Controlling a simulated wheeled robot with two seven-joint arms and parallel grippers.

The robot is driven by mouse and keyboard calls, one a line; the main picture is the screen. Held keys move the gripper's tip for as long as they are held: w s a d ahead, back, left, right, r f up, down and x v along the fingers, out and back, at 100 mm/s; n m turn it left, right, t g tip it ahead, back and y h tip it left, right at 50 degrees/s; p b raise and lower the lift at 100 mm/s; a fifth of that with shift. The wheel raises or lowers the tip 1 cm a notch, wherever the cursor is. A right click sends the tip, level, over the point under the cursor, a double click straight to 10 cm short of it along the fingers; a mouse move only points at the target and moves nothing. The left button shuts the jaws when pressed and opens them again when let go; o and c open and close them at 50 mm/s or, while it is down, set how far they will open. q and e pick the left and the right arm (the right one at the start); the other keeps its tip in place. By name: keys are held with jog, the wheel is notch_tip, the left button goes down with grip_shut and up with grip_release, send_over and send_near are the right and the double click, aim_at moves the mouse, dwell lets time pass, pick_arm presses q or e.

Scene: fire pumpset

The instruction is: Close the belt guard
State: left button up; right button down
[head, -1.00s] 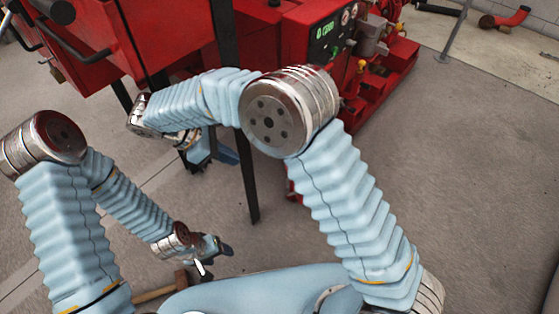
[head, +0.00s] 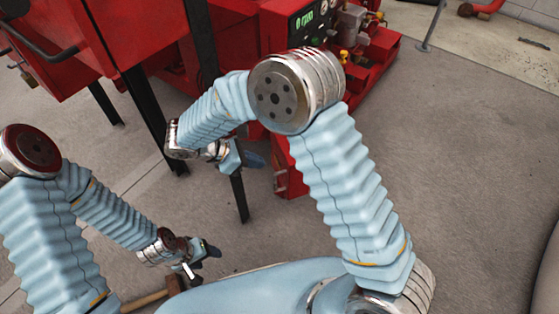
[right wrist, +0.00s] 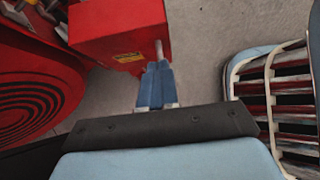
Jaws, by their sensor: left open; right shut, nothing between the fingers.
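My right gripper (head: 254,160) is shut and empty, low beside the red pumpset, just left of a red box-like part (head: 287,168). In the right wrist view its blue fingers (right wrist: 156,84) are together, below a red box with a yellow label (right wrist: 115,38). A red round part with concentric rings (right wrist: 35,105) lies left of the fingers. I cannot tell for certain which of these red parts is the belt guard, nor whether the fingers touch anything. My left gripper (head: 206,259) is open and empty, low over the floor at the lower left.
The red pumpset with a lit control panel (head: 308,17) stands behind my right arm. Red cabinets on black legs (head: 150,115) fill the upper left. A wooden handle (head: 146,301) lies near the bottom edge. The floor at right (head: 470,150) is clear.

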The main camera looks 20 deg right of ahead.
aim_at(287, 164)
jog(key=d+f, duration=0.1)
jog(key=d, duration=0.1)
jog(key=d+f, duration=0.1)
jog(key=d, duration=0.1)
jog(key=d+f, duration=0.1)
jog(key=d, duration=0.1)
jog(key=shift+w, duration=0.2)
jog(key=shift+d, duration=0.4)
